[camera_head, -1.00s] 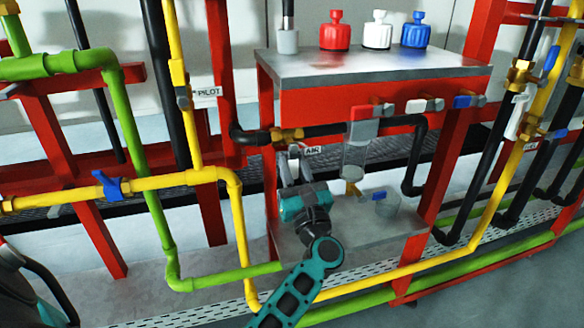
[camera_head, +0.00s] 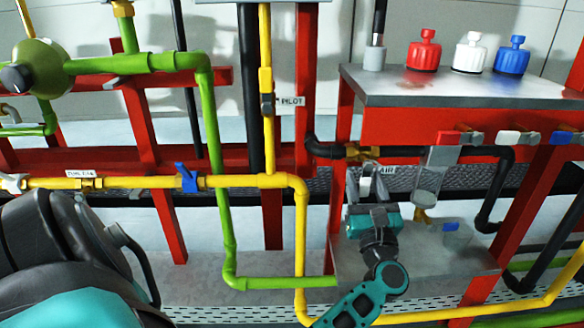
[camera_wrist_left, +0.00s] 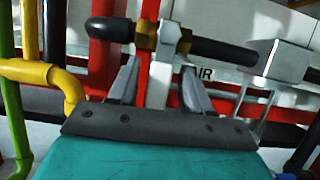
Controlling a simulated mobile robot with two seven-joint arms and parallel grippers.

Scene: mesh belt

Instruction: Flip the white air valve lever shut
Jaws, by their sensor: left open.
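The air valve has a brass body (camera_head: 362,152) on a black pipe, beside the AIR label (camera_head: 386,170). In the left wrist view the brass body (camera_wrist_left: 147,36) carries a whitish lever (camera_wrist_left: 161,72) that hangs down from it. My left gripper (camera_head: 372,186) is just below the valve, fingers pointing up. In the left wrist view the left gripper's fingers (camera_wrist_left: 158,82) are open, one on each side of the lever, with gaps visible. In the head view the fingers partly hide the lever. My right gripper is not in view.
A sight glass (camera_head: 430,172) hangs close right of the gripper. Yellow pipe (camera_head: 302,240) runs close left. Red, white and blue bottles stand on the metal bench top (camera_head: 400,88).

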